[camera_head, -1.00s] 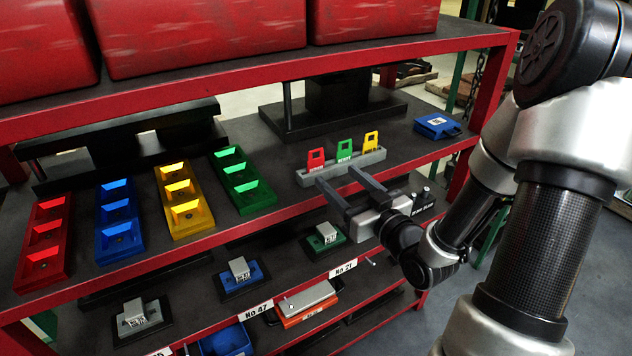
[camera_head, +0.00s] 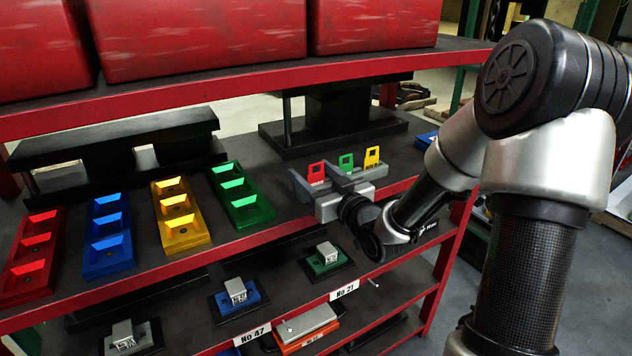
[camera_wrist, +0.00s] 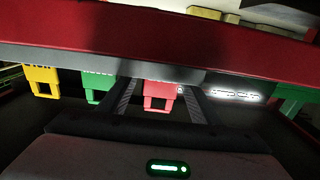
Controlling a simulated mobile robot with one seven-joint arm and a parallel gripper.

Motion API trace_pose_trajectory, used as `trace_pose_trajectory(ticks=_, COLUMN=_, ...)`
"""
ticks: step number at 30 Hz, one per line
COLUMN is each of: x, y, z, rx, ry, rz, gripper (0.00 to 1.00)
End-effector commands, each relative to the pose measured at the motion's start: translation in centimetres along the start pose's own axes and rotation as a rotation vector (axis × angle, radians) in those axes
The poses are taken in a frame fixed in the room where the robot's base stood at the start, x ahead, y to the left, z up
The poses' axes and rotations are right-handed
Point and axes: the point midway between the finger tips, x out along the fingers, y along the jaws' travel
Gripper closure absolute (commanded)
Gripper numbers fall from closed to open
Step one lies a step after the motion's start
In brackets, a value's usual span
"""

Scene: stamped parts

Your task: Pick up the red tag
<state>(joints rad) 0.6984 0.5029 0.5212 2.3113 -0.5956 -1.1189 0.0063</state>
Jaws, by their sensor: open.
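The red tag (camera_head: 316,172) stands upright in a row with a green tag (camera_head: 346,162) and a yellow tag (camera_head: 372,157) at the shelf's front. The grey holder under them is largely hidden by my gripper in the head view; its bar (camera_wrist: 60,55) shows in the wrist view. My gripper (camera_head: 311,176) is open, with its fingers reaching to the red tag. In the wrist view, the red tag (camera_wrist: 158,93) sits between the two fingers (camera_wrist: 160,100), with no clear contact. The green tag (camera_wrist: 97,88) is outside the fingers there.
Red (camera_head: 33,255), blue (camera_head: 108,237), yellow (camera_head: 181,217) and green (camera_head: 241,195) trays stand left of my gripper. A black press-like block (camera_head: 335,125) stands behind the tags. Red boxes (camera_head: 210,35) fill the shelf above. Small stamped pieces sit on the shelf below.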

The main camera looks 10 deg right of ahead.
Motion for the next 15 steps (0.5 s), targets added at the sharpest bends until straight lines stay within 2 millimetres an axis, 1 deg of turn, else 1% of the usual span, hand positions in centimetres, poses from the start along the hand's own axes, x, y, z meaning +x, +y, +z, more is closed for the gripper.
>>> trace_pose_trajectory(ticks=1, x=0.9, y=-0.2, z=0.1, rx=0.002, ry=0.002, rz=-0.001, gripper=0.42)
trace_pose_trajectory(ticks=3, x=1.7, y=-0.1, z=0.1, rx=0.0, ry=0.001, rz=-0.001, gripper=0.42)
trace_pose_trajectory(ticks=6, x=2.4, y=-0.1, z=0.1, rx=0.0, ry=0.0, rz=-0.001, gripper=0.42)
trace_pose_trajectory(ticks=13, x=2.5, y=-0.1, z=0.0, rx=-0.001, ry=0.0, rz=0.0, gripper=0.42)
trace_pose_trajectory(ticks=14, x=2.5, y=-0.1, z=0.0, rx=-0.001, ry=0.0, rz=0.0, gripper=0.46)
trace_pose_trajectory(ticks=15, x=2.5, y=-0.1, z=0.0, rx=-0.001, ry=0.0, rz=0.0, gripper=0.52)
